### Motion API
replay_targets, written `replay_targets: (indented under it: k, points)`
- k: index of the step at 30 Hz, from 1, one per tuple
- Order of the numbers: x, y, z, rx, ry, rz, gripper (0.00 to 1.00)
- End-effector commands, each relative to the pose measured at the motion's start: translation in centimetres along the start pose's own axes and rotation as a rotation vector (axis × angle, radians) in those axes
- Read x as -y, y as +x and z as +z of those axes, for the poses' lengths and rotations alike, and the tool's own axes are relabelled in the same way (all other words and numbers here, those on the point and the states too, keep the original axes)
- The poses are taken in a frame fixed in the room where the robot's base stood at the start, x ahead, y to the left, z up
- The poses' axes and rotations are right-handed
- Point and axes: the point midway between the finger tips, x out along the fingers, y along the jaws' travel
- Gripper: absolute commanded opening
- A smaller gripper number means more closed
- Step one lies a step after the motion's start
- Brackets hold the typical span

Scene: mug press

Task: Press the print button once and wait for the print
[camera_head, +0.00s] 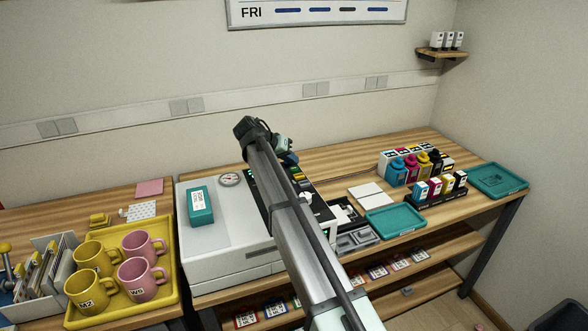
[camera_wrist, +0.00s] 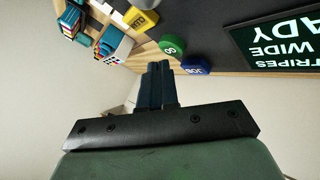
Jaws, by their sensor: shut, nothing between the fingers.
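The white press (camera_head: 230,240) stands on the wooden bench, with a dark control panel (camera_head: 256,192) partly hidden behind my arm. In the wrist view, the round green button (camera_wrist: 172,45) marked GO sits just beyond my fingertips. A blue button (camera_wrist: 195,65) marked JOB is beside it, and a yellow button (camera_wrist: 141,18) is on the other side. The screen (camera_wrist: 278,42) shows upside-down text with WIDE and STRIPES, and part of a word ending in ADY. My gripper (camera_wrist: 158,66) is shut and empty, close to the green button; I cannot tell whether it touches.
A teal box (camera_head: 200,205) and a round dial (camera_head: 229,180) are on the press top. A yellow tray (camera_head: 172,270) with yellow and pink mugs stands left. Ink bottles (camera_head: 412,165), small cartons and teal trays (camera_head: 394,222) are to the right.

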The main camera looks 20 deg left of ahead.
Motion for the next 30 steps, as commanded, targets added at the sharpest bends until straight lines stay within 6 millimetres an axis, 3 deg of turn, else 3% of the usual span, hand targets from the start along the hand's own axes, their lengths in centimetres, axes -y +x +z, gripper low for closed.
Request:
replay_targets:
  k: [30]
  points:
    - [0.46, 0.64, 0.46, 0.0, 0.0, 0.0, 0.0]
